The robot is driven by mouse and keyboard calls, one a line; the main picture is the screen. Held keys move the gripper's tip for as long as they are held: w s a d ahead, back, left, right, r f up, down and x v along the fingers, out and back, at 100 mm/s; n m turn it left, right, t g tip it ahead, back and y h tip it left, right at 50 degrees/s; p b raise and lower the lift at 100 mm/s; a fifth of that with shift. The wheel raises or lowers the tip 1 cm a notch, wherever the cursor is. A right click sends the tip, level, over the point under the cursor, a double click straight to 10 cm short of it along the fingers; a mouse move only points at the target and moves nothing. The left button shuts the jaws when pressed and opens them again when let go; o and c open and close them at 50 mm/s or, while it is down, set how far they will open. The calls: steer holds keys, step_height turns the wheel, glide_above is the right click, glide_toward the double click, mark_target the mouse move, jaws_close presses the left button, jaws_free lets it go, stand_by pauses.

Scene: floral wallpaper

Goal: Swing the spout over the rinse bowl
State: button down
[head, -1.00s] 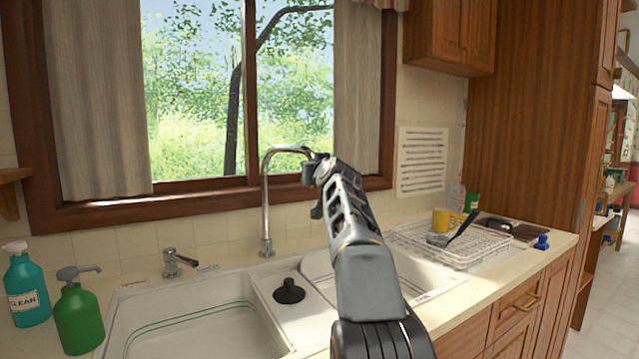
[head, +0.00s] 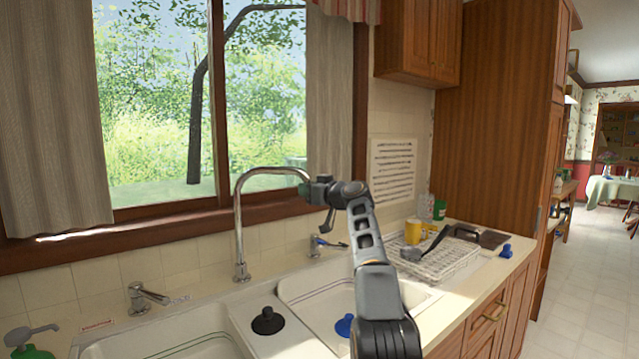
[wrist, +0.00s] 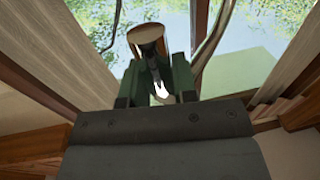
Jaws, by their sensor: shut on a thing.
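The chrome spout (head: 239,215) rises behind the sink and arches to the right in the head view. My gripper (head: 319,190) is shut on its free end. In the wrist view, the spout's tip (wrist: 148,38) sits at the jaws (wrist: 160,78) and its bent tube (wrist: 212,35) runs upward beside them. The sink has a left bowl (head: 190,340) and a right bowl (head: 318,288); neither is labelled as the rinse bowl. The spout's end is high and appears to be toward the right bowl's side. My arm hides part of that bowl.
A black plug (head: 268,321) sits on the divider and a blue one (head: 345,325) shows by the right bowl. A tap lever (head: 146,295) stands behind the left bowl. The dish rack (head: 440,262) with a yellow mug (head: 413,231) is at the right. The window is behind.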

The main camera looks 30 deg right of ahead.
steer(key=shift+d, duration=0.1)
stand_by(0.3)
steer(key=c, duration=0.9)
jaws_free()
steer(key=shift+w, duration=0.1)
steer(key=shift+f, duration=0.1)
steer(key=shift+s+d+f+b, duration=0.1)
steer(key=shift+s+d+b, duration=0.05)
steer(key=shift+s+b, duration=0.2)
steer(key=shift+b+v, duration=3.75)
steer(key=shift+v, duration=2.8)
